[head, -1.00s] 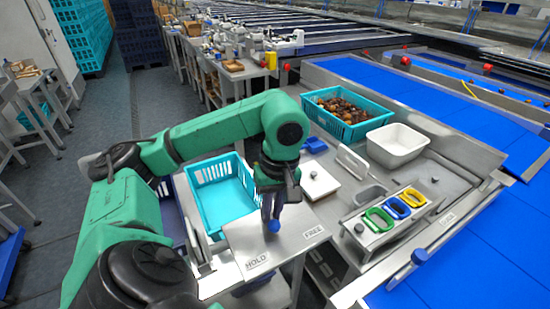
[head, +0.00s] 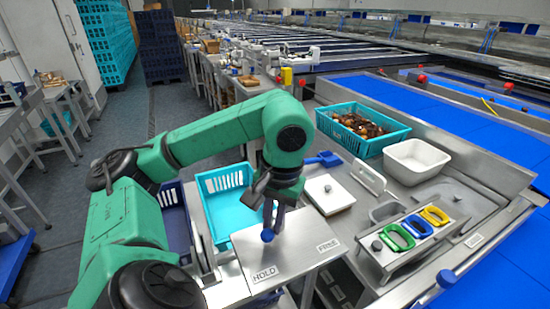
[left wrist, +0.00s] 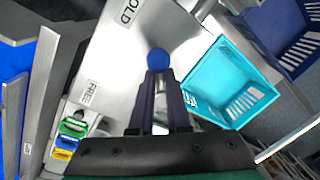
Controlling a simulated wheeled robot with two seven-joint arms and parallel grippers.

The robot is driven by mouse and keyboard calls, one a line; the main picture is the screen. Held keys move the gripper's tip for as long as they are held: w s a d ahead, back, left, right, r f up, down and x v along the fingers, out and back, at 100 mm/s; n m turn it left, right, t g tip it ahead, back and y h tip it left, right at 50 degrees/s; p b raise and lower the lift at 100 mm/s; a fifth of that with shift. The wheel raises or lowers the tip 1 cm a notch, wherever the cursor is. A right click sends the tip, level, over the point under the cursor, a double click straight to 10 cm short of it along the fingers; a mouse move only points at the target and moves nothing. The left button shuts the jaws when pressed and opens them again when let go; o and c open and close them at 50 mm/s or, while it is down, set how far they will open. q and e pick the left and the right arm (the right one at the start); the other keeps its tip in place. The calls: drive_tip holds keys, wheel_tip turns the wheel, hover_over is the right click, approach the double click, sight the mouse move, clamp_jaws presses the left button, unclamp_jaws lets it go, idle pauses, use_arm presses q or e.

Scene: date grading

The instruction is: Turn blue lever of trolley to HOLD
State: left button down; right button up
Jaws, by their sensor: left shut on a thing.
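The trolley's steel top plate (head: 290,256) carries a HOLD label (head: 264,273) at its front left and a FREE label (head: 328,245) at its right. The blue lever knob (head: 267,236) is over the plate's left part, nearer HOLD than FREE. My left gripper (head: 270,220) points down and is shut on the lever, with the round knob showing at its fingertips. In the left wrist view the blue knob (left wrist: 158,58) shows just beyond the two dark fingers (left wrist: 158,82). The fingers hide most of the lever's shaft. My right gripper is not in view.
A turquoise crate (head: 222,186) sits behind the plate. To the right are a white-lidded box (head: 329,196), a rack with green, blue and yellow handles (head: 378,262), a white tub (head: 415,160) and a turquoise crate of dates (head: 333,129). A blue scoop (head: 325,158) lies nearby.

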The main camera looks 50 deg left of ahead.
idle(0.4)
use_arm(q)
drive_tip(key=c, duration=0.9)
unclamp_jaws()
drive_tip(key=shift+s, duration=0.1)
wheel_tip(320, 180, up, 15)
drive_tip(key=d+p, duration=0.1)
drive_tip(key=p, duration=1.4)
drive_tip(key=shift+w+d+f, duration=0.15)
drive_tip(key=shift+w+d, duration=0.1)
drive_tip(key=shift+w, duration=0.05)
